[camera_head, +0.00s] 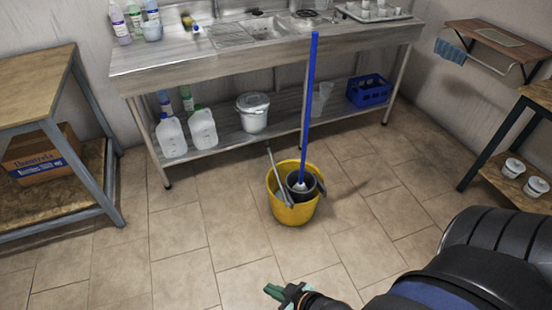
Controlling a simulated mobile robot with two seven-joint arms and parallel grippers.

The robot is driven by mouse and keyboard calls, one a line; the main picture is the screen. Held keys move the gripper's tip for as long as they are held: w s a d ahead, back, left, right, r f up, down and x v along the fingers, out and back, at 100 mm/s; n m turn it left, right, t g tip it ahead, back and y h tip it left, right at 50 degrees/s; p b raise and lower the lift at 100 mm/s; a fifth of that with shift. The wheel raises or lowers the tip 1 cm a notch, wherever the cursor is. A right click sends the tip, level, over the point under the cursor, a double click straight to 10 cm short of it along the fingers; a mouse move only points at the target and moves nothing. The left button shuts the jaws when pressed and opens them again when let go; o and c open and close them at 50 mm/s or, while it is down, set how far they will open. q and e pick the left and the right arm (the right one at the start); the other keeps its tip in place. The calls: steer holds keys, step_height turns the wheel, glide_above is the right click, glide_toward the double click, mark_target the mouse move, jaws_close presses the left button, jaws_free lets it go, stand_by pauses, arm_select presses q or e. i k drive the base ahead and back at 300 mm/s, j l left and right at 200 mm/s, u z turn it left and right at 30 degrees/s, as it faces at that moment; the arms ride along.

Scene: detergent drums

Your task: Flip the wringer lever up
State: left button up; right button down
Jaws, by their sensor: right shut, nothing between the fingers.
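A yellow mop bucket (293,211) stands on the tiled floor in the middle of the view. A dark wringer basket (310,186) sits in it, with a blue mop handle (309,100) standing nearly upright out of it. A thin grey wringer lever (273,167) rises from the bucket's left front side and leans to the upper left. My right gripper (278,292) is at the bottom of the view, in front of the bucket and apart from it. It is shut and empty. My left gripper is not in view.
A metal sink table (150,67) stands behind the bucket, with jugs (203,130), a lidded pot (253,113) and a blue crate (368,91) on its lower shelf. A workbench (30,80) is at the left and a shelf with small tubs (513,167) at the right. The floor around the bucket is clear.

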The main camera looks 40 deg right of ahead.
mark_target(267, 145)
steer(key=i+l+u, duration=0.2)
steer(key=l+u, duration=0.15)
steer(key=l, duration=1.6)
steer(key=l+u, duration=0.35)
steer(key=l, duration=1.65)
